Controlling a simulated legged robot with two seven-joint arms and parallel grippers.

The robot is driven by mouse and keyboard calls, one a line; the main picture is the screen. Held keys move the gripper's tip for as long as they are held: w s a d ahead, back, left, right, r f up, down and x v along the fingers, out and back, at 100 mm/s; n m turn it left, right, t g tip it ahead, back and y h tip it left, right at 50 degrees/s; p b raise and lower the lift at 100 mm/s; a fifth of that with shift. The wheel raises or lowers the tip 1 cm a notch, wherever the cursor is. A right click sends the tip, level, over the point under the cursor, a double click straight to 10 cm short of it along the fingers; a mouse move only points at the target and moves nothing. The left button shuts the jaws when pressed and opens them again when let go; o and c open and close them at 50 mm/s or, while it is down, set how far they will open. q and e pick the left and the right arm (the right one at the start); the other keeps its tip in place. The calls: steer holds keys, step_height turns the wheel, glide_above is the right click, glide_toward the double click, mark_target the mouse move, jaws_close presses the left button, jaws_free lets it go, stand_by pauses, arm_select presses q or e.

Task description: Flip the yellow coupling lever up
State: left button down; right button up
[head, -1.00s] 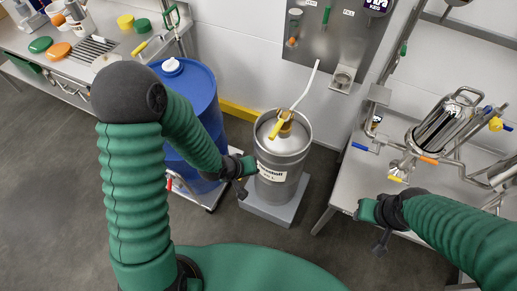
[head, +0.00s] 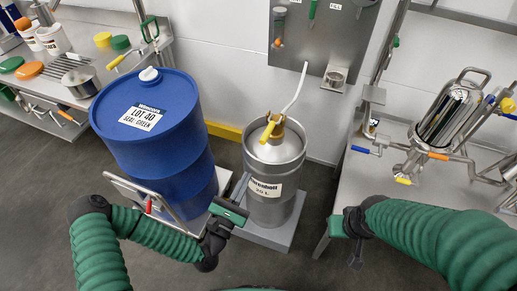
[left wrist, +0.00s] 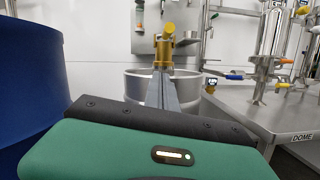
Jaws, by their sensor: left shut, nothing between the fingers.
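The yellow coupling lever (head: 268,132) sits on a brass coupling (head: 276,122) on top of a steel keg (head: 272,205). It slants down toward the front left. In the left wrist view the yellow coupling parts (left wrist: 165,46) stand straight beyond my fingertips, above the keg rim. My left gripper (head: 243,183) is at the keg's front left side, lower than the lever and apart from it. Its fingers are shut and empty, pointing toward the keg. My right gripper (head: 355,262) hangs by the right bench, away from the keg; its finger gap is not clear.
A blue drum (head: 165,150) on a cart stands left of the keg, close to my left arm. A white hose (head: 296,90) rises from the coupling to the wall panel (head: 325,35). A steel bench (head: 365,190) with pipework stands right. The keg rests on a grey plinth (head: 265,237).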

mark_target(270, 129)
arm_select(q)
steer(key=b+x, duration=0.1)
steer(key=x, duration=0.9)
steer(key=shift+w+d+f+b, duration=0.1)
steer(key=shift+w+b, duration=0.1)
steer(key=shift+b, duration=0.15)
steer(key=r, duration=0.3)
steer(key=shift+s+d, duration=0.2)
steer(key=shift+d+r, duration=0.1)
steer(key=shift+r, duration=0.35)
steer(key=shift+s, duration=0.1)
